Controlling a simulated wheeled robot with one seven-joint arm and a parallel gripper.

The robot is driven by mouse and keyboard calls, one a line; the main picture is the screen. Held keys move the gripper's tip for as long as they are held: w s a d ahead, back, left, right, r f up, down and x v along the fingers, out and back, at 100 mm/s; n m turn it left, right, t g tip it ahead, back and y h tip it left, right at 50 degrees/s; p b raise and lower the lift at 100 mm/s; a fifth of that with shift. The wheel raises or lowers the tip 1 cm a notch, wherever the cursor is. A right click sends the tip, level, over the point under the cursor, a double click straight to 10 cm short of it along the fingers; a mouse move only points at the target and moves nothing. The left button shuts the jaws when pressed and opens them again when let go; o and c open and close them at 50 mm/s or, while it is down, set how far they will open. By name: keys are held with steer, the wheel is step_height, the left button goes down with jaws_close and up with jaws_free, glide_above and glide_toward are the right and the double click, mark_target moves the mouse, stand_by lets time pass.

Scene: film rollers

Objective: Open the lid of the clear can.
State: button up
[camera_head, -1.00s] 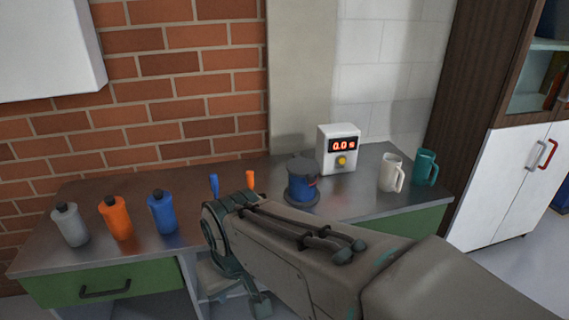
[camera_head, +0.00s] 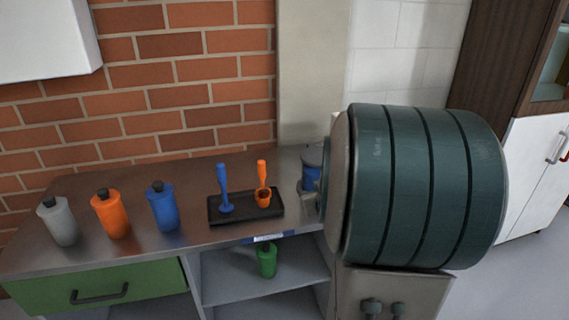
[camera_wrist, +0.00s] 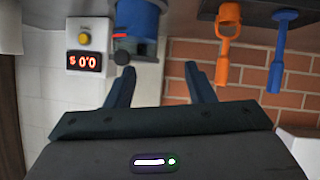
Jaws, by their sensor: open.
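The clear can (camera_head: 312,170) with blue inside stands on the worktop, partly hidden behind my arm in the head view. It also shows in the wrist view (camera_wrist: 136,22), upside down at the top, with a grey-blue upper part and a dark round knob (camera_wrist: 121,58). I cannot make out whether the lid is fully seated. My gripper (camera_wrist: 160,72) is open and empty in the wrist view. Its left finger in that picture is just below the can's dark knob; contact cannot be judged. In the head view my arm hides the gripper.
A white box with a red display (camera_wrist: 86,60) stands beside the can. A black tray (camera_head: 232,210) holds a blue tool (camera_head: 223,185) and an orange tool (camera_head: 262,180). Grey (camera_head: 60,222), orange (camera_head: 111,215) and blue (camera_head: 162,208) bottles stand at the left. A brick wall is behind.

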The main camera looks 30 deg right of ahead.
steer(key=d+f+t+b, duration=0.2)
steer(key=d+f, duration=0.1)
steer(key=d, duration=0.2)
steer(key=t, duration=0.4)
glide_toward(321, 158)
steer(key=w, duration=0.1)
steer(key=w+d, duration=0.1)
steer(key=w, duration=0.1)
steer(key=shift+w+d+f+m+b, duration=0.1)
steer(key=shift+w+f+m+b, duration=0.05)
steer(key=shift+w+m+b, duration=0.2)
steer(key=shift+s, duration=0.1)
jaws_close()
steer(key=shift+y, duration=0.3)
